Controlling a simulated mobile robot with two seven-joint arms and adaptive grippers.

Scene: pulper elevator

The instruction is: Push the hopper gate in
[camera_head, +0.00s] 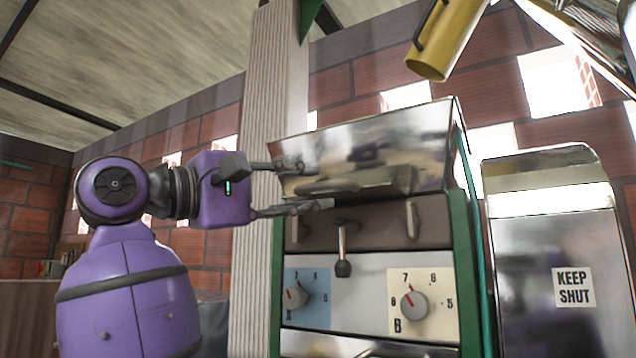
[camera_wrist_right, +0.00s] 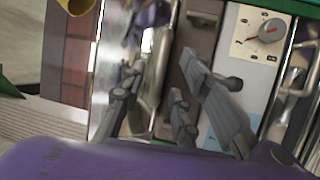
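A shiny metal hopper (camera_head: 420,137) sits on top of the green-framed machine. A grey metal plate with a raised lip, which looks like the hopper gate (camera_head: 378,184), sticks out along its lower front; it also shows in the right wrist view (camera_wrist_right: 157,72). My right gripper (camera_head: 308,186) is open and empty at the plate's left end, one finger above the other. In the right wrist view (camera_wrist_right: 150,103) its fingers stand apart with the plate's end near the gap. I cannot tell whether they touch it. My left gripper is not in view.
Below the plate are a brown panel with two upright pegs, a lever with a dark knob (camera_head: 343,268), and dials A (camera_head: 296,297) and B (camera_head: 413,304). A metal bin marked KEEP SHUT (camera_head: 540,285) stands right. A yellow tube (camera_head: 446,40) hangs above.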

